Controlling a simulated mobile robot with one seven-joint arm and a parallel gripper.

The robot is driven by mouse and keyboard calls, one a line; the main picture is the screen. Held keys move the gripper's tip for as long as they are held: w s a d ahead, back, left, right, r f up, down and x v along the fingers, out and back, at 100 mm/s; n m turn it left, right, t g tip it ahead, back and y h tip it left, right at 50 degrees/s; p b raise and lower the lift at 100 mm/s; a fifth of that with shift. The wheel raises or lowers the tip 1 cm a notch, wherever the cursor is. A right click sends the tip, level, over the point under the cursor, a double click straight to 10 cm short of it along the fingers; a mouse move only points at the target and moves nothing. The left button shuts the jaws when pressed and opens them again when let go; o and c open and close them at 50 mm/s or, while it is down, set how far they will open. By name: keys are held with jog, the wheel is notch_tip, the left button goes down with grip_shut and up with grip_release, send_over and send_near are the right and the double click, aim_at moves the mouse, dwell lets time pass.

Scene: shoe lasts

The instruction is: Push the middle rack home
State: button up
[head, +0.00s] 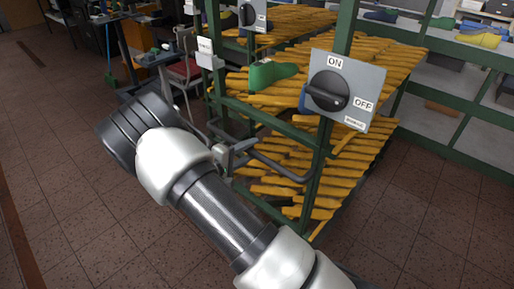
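A green-framed rack (313,190) with tiers of orange-yellow slats stands in the centre. A grey bar handle (285,170) sticks out from its near side. A second, similar rack (290,17) shows behind it, and I cannot tell from this view which is the middle one. My arm reaches up from the bottom right toward the left. My gripper (232,155) is at the left end of the handle, beside the rack's near side. Its fingers are small and partly hidden by my arm, so I cannot tell whether they are open or shut on the handle.
An ON/OFF switch panel (344,91) is fixed to the rack's front post. Green and blue shoe lasts lie on the upper tier, including a green one (272,74). A red-seated chair (186,72) stands behind left. Shelving (470,120) stands at right. Tiled floor is clear at left.

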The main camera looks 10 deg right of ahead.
jog(key=shift+x, duration=2.1)
grip_shut()
